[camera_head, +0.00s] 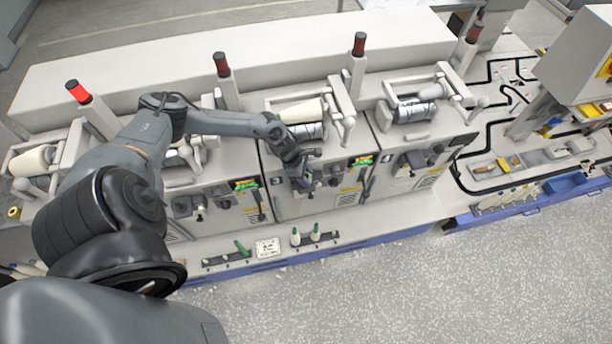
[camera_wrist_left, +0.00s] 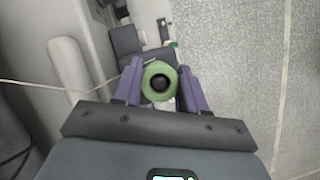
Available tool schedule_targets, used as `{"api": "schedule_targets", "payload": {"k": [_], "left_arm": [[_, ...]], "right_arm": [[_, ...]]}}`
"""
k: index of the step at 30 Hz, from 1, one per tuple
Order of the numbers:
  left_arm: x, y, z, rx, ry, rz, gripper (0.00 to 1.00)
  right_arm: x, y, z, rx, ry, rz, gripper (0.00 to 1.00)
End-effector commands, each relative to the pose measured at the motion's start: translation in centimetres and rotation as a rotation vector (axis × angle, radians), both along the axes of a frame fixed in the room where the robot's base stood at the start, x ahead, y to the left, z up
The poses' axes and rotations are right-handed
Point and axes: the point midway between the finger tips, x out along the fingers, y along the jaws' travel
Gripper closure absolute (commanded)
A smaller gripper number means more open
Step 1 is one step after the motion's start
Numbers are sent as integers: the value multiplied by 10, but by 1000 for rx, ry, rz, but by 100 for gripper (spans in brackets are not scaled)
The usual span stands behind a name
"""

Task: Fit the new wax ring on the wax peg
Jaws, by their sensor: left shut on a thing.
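My left gripper (camera_head: 306,180) is in front of the middle machine's front panel in the head view. In the left wrist view its purple fingers (camera_wrist_left: 160,86) are shut on a green wax ring (camera_wrist_left: 149,91), one finger on each side. The ring's centre is dark and round; I cannot tell whether this is an open hole or the end of the wax peg behind it. In the head view the gripper covers that part of the panel, and the ring and peg cannot be made out there. My right gripper is not in view.
A row of winding machines (camera_head: 330,207) with red lamps (camera_head: 221,63) stands behind the gripper. A thread (camera_wrist_left: 35,84) crosses the left of the wrist view. The floor (camera_head: 400,290) in front is clear.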

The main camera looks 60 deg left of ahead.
Motion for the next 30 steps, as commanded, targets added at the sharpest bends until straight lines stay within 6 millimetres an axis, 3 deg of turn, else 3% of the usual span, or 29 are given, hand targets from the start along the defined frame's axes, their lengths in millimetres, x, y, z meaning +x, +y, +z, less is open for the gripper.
{"api": "schedule_targets", "payload": {"k": [12,13,15,24,30], "left_arm": [[0,0,-8,0,0,0,87],[0,0,-8,0,0,0,57],[0,0,-7,0,0,0,48],[0,0,-7,0,0,0,48],[-4,3,5,1,1,0,48]], "right_arm": [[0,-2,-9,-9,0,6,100],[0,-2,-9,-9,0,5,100],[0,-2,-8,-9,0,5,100],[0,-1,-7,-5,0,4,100],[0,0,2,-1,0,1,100]]}}
